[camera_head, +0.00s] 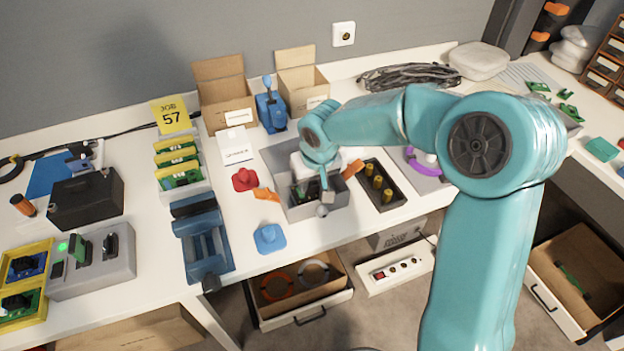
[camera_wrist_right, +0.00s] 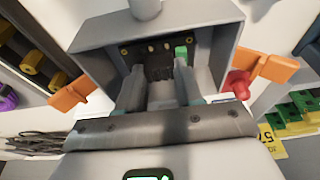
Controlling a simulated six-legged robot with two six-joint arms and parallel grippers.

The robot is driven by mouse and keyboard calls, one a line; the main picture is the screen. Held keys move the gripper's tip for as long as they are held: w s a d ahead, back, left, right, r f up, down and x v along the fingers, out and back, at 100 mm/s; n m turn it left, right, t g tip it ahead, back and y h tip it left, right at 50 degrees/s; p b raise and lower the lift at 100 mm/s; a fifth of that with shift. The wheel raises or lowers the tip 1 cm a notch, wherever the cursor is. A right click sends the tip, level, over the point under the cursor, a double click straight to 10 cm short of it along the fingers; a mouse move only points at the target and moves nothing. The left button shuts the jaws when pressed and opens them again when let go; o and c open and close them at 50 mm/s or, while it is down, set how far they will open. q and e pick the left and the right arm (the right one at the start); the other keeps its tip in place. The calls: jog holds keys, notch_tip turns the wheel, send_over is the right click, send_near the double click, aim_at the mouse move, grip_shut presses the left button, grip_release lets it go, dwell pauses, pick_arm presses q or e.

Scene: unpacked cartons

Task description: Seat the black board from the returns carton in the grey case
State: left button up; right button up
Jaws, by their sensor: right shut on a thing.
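The grey case (camera_head: 322,217) sits open on the white bench, with an orange latch (camera_head: 266,194) on the left and another (camera_head: 352,169) on the right. Both latches stick outward in the right wrist view (camera_wrist_right: 68,96). My right gripper (camera_head: 308,188) reaches down into the case and is shut on the black board (camera_wrist_right: 158,72), which lies between the two fingers. A small green part (camera_wrist_right: 181,51) and several brass spots show at the board's far edge. The fingers hide the board's sides; I cannot tell if it touches the case floor. My left gripper is out of view.
Two open cartons (camera_head: 222,88) (camera_head: 300,80) stand behind; their labels are unreadable. A red knob-like part (camera_head: 245,179) and blue part (camera_head: 269,238) lie left of the case. A dark tray with brass pieces (camera_head: 396,199) stands close on its right.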

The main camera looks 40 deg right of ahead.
jog(key=shift+f, duration=0.35)
jog(key=o, duration=1.2)
jog(key=p+v, duration=0.2)
jog(key=v, duration=1.4)
jog(key=shift+r, duration=0.2)
